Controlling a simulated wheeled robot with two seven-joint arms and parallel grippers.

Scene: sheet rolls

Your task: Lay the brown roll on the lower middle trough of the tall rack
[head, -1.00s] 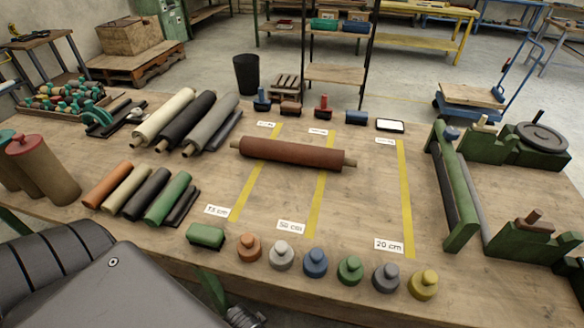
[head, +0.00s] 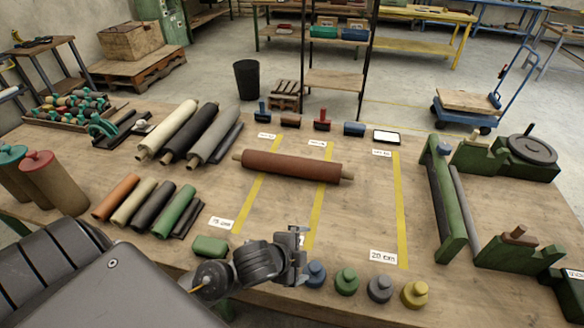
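The brown roll (head: 292,166) lies on the table, across the left and middle yellow lines, with a pale core end sticking out on each side. My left gripper (head: 300,254) reaches in from the lower left, over the table's front edge, in front of the roll and apart from it. Its fingers are small and edge-on, so I cannot tell whether they are open. My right gripper is out of view. A tall dark-framed shelf unit (head: 335,78) stands on the floor behind the table. I see no clear troughs on it and cannot tell whether it is the tall rack.
Large rolls (head: 168,128) and smaller rolls (head: 148,205) lie at the left. Knobbed weights (head: 347,281) line the front edge, some hidden by my arm. A green frame (head: 440,200) stands at the right. Bare table (head: 362,215) lies between the yellow lines.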

